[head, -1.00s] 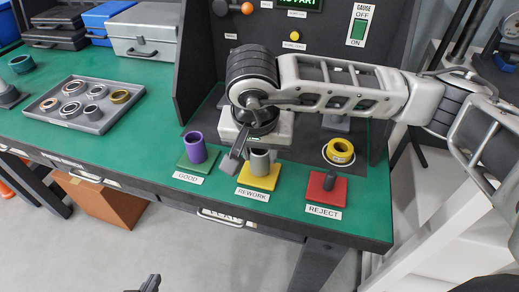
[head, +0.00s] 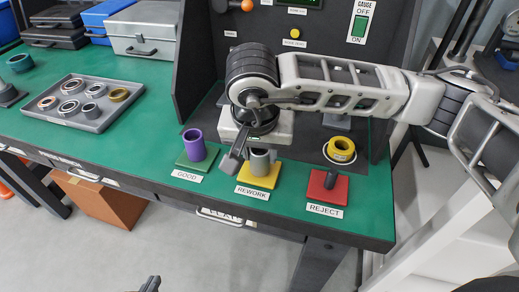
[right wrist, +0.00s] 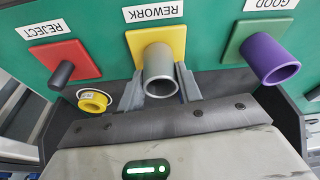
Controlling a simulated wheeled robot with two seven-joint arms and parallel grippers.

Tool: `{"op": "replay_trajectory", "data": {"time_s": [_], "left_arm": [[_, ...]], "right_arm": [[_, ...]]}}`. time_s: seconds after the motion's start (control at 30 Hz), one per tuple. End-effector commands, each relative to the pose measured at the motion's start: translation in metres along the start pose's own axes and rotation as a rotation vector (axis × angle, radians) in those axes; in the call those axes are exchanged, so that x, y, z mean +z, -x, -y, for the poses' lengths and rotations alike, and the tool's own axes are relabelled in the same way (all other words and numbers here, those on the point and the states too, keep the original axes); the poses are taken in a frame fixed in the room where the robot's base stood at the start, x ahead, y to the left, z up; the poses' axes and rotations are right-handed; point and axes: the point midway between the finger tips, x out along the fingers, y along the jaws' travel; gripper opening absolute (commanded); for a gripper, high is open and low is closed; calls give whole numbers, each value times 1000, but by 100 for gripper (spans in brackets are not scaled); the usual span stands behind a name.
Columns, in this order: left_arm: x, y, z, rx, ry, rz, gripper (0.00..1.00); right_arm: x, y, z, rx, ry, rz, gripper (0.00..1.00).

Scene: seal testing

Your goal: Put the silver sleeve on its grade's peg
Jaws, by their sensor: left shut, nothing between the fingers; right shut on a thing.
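The silver sleeve (head: 260,161) is at the yellow REWORK base (head: 262,182). In the right wrist view the sleeve (right wrist: 160,73) has its open end towards the camera and stands out from the yellow plate (right wrist: 157,43). No peg shows clearly inside it, and I cannot tell how far down it sits. My right gripper (right wrist: 160,88) is shut on the sleeve, one finger on each side. The arm partly hides this in the head view. My left gripper (head: 150,284) is shut and empty at the bottom edge, well away from the bench.
A purple sleeve (head: 194,143) is on the green GOOD base (head: 192,163). The red REJECT base (head: 327,188) has a bare dark peg (head: 331,179). A yellow ring (head: 341,149) lies behind it. A grey tray (head: 98,122) of several rings is at left.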

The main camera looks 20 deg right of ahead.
Motion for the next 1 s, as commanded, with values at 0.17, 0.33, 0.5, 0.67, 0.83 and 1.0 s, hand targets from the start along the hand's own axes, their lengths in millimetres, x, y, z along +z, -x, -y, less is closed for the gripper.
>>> {"op": "replay_trajectory", "data": {"time_s": [0.17, 0.33, 0.5, 0.67, 0.83, 1.0], "left_arm": [[13, 0, -2, 3, -2, 30, 0], [13, 0, -2, 3, -1, 30, 0], [15, -1, -2, 4, -1, 30, 0], [16, -2, -1, 4, -1, 30, 0], [17, -3, -1, 4, -1, 30, 0], [18, -4, -1, 4, -1, 30, 0]], "right_arm": [[0, -1, 0, 0, -1, -2, 0], [0, -1, 0, 0, -1, -2, 0], [0, -1, 0, 0, -1, -1, 0], [0, -2, 0, 0, 0, -1, 0], [0, -2, 0, 0, 0, -1, 0], [0, -2, 0, 0, 0, -1, 0]]}}
